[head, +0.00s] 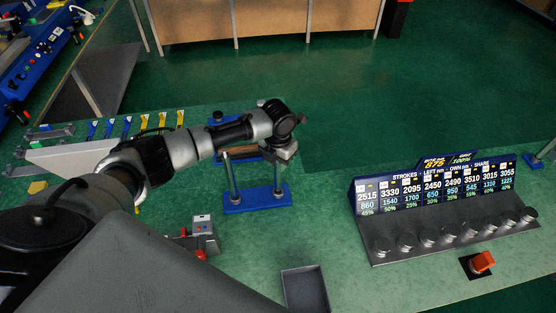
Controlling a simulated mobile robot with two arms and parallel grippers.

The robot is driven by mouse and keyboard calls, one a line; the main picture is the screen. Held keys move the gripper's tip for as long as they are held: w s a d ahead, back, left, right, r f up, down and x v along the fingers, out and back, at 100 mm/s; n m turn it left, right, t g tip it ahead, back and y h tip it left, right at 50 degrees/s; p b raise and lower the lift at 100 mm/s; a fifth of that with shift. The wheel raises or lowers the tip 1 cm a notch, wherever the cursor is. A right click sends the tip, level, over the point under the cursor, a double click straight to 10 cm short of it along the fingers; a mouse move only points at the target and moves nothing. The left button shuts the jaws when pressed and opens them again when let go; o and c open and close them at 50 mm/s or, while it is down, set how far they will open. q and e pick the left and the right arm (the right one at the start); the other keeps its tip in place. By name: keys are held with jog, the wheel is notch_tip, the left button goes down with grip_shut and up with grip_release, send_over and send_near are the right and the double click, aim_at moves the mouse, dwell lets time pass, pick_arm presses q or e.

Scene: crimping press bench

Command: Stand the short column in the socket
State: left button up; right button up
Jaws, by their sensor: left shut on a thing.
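A blue base plate (257,199) lies on the green bench at the middle. Two grey metal columns show over it. The left column (231,180) stands upright near the plate's left end. My left gripper (287,153) is over the plate's right side, shut at the top of the right, short column (279,179). The gripper's fingers and wrist hide that column's top. Its lower end shows close to the plate, but I cannot tell whether it is seated in a socket. The socket's opening cannot be made out. My right gripper is not in view.
A blue part with an orange strip (240,153) lies behind the plate. A dark grey tray (305,290) is in front. A display panel with several knobs (447,192) and a red switch (482,262) are at the right. Bench between plate and panel is clear.

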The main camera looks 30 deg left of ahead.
pick_arm(q)
jog(key=shift+f+b, duration=0.65)
jog(key=shift+f, duration=0.45)
jog(key=o, duration=1)
notch_tip(320, 180, up, 10)
jog(key=shift+f+b, duration=0.2)
jog(key=shift+b, duration=0.8)
jog(key=shift+r, duration=0.7)
